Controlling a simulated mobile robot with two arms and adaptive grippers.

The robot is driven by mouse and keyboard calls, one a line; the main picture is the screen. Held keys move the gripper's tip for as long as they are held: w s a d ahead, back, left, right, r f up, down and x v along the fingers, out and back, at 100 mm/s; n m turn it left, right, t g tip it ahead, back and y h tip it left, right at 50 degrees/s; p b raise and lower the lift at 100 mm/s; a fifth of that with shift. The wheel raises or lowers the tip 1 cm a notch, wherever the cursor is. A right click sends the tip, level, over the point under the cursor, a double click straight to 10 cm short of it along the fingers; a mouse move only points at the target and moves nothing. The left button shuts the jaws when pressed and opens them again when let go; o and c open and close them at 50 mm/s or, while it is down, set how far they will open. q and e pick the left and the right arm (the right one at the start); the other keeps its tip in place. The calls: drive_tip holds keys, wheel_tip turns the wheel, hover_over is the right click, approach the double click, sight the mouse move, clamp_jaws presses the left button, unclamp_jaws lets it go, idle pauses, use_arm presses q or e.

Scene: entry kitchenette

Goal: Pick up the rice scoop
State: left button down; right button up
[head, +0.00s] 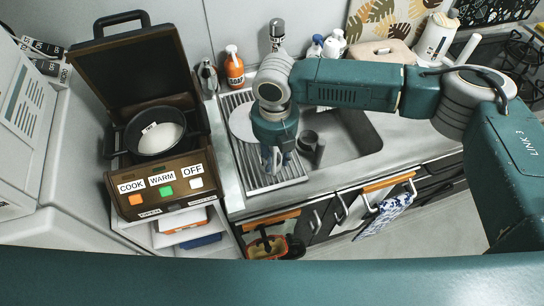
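My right gripper (275,160) points down over the ribbed drainboard (292,182) left of the sink. Its fingers are small and partly hidden by the wrist, so I cannot tell whether they are open, shut or holding something. I cannot clearly make out a rice scoop; one on the drainboard could be hidden by the gripper and arm. A white round plate-like thing (240,124) lies on the drainboard, just left of the gripper. My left gripper is not in view.
An open cooker (124,172) with COOK, WARM and OFF buttons stands left, a dark pot (134,145) with white contents inside. An orange bottle (234,70) and white bottles (334,44) stand behind the sink (352,140).

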clamp_jaws()
wheel_tip(320, 180, up, 19)
drive_tip(key=b, duration=0.4)
drive_tip(key=shift+r, duration=0.55)
